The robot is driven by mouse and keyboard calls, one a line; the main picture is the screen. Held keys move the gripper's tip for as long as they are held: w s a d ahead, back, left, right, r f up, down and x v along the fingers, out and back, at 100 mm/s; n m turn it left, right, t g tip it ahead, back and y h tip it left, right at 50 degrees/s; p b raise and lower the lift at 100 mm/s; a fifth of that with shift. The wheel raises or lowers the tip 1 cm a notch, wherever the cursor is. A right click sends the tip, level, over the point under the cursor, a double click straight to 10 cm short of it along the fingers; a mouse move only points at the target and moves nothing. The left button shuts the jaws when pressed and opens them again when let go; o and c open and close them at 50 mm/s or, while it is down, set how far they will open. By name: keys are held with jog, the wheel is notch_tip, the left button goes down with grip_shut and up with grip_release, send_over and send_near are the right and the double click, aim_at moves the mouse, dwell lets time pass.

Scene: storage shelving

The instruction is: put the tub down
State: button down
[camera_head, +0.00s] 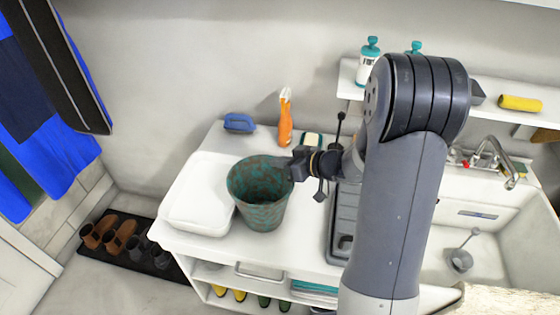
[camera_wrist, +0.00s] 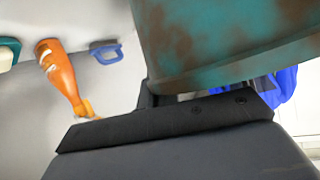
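The tub (camera_head: 260,205) is an open, tapered bucket mottled teal and brown. It is upright over the white counter, just right of a white bin, in the head view. Its side fills the top right of the wrist view (camera_wrist: 225,35). My gripper (camera_head: 297,165) is at the tub's right rim and appears shut on it. In the wrist view a dark finger lies across the tub's lower edge, and the other finger is mostly hidden. I cannot tell whether the tub's base touches the counter (camera_head: 290,248).
The white bin (camera_head: 198,215) is close on the left. A dark tray (camera_head: 342,235) lies to the right, partly behind my arm. The sink (camera_head: 480,250) is farther right. Some counter in front is clear.

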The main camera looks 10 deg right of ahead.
jog(key=shift+f+b, duration=0.2)
jog(key=shift+b, duration=0.25)
jog(key=c, duration=1.7)
grip_release()
jog(key=shift+r, duration=0.1)
jog(key=shift+r+p, duration=0.1)
jog(key=shift+p, duration=0.2)
jog(key=shift+r, duration=0.15)
jog(key=b+v, duration=0.1)
jog(key=v, duration=1.1)
jog(key=shift+s, duration=0.1)
jog(key=shift+a, duration=0.1)
